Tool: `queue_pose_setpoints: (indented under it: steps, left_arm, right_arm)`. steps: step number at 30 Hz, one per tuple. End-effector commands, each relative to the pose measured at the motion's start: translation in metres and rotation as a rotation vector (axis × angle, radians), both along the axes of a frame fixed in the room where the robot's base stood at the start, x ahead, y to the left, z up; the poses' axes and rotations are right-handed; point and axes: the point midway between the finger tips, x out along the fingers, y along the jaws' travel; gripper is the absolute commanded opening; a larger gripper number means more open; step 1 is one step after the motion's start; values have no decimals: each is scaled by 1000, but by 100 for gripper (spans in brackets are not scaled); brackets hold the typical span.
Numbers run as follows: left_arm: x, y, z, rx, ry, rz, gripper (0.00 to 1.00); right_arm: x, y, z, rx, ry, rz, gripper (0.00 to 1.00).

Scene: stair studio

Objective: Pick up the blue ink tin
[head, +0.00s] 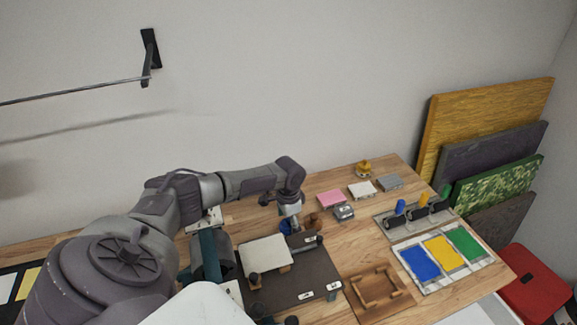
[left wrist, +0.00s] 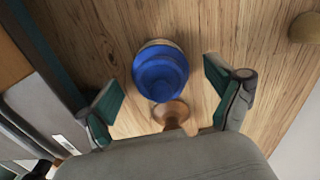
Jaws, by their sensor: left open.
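The blue ink tin (left wrist: 160,72) is a round blue vessel on the wooden table, seen from above in the left wrist view. In the head view the tin (head: 285,227) is small and mostly hidden behind my left gripper (head: 291,212). My left gripper is open and points down over the table. In the left wrist view its two fingers (left wrist: 168,88) stand apart to the left and right of the tin, with nothing held. The tin appears between and ahead of the fingertips. My right gripper is not in view.
A brown wooden knob-like object (left wrist: 173,114) stands close beside the tin. A press with a pale plate (head: 265,252) is just in front. Pink (head: 331,198) and white blocks lie right. Ink trays (head: 443,252) and a wooden frame (head: 378,287) are further right.

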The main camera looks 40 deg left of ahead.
Motion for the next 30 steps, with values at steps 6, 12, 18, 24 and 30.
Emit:
queue_pose_setpoints:
  steps: [6,12,18,24,30]
  left_arm:
    - [0,0,-19,-1,1,1,92]
    - [0,0,-20,-1,0,1,92]
    - [0,0,-20,0,0,1,60]
    - [0,0,-20,-1,-1,1,27]
    - [1,0,-19,-1,-2,1,11]
  right_arm:
    - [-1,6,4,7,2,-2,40]
    - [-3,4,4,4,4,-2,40]
    - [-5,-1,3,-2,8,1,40]
    - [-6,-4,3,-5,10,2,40]
    - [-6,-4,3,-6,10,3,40]
